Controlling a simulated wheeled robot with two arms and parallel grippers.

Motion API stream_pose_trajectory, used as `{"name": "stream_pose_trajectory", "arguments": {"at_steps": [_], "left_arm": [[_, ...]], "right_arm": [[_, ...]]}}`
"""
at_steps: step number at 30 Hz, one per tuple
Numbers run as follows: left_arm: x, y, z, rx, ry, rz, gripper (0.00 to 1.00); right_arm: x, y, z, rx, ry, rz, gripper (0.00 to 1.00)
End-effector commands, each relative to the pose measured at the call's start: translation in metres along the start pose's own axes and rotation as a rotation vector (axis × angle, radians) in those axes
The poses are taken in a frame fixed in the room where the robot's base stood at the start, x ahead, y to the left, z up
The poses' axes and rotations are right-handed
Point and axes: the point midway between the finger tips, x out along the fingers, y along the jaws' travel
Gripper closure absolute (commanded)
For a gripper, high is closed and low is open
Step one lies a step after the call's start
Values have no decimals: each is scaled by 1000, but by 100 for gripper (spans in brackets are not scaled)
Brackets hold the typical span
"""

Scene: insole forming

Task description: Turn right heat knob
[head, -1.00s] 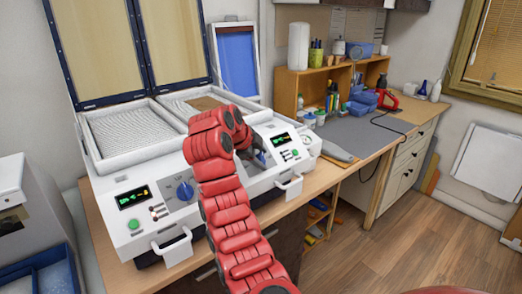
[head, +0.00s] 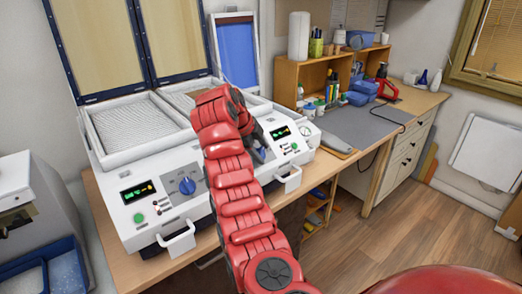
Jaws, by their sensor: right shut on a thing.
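The white forming machine (head: 160,233) stands on the wooden bench, with two tray sections on top. Its left heat knob (head: 187,186) is blue and in plain view on the front panel. My right arm reaches in from the bottom and covers the middle of the machine. My right gripper (head: 257,146) is at the right half of the panel, shut on the right heat knob (head: 261,155). The knob is mostly hidden by the gripper and wrist, so its angle cannot be told. My left gripper is out of view.
A lit green display (head: 280,132) and small switches sit right of the gripper. White handles (head: 176,243) stick out at the machine's front. The raised lid frames (head: 105,45) stand behind. A wooden shelf (head: 308,75) and a grey mat (head: 362,128) lie to the right.

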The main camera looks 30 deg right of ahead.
Motion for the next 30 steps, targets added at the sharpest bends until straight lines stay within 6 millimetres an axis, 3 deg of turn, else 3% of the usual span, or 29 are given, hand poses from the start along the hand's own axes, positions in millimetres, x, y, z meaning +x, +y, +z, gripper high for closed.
{"name": "stream_pose_trajectory", "arguments": {"at_steps": [4,5,9,20,25,30], "left_arm": [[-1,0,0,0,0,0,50],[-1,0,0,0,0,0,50],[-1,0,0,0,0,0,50],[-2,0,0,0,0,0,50],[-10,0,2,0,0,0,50],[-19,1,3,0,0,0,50]], "right_arm": [[3,4,2,-8,2,10,98],[3,4,2,-8,2,10,37],[2,3,2,-6,1,7,12],[-2,1,1,-2,-1,1,12],[-22,2,3,-2,-3,-1,12],[-56,2,2,-3,-5,-1,12]]}}
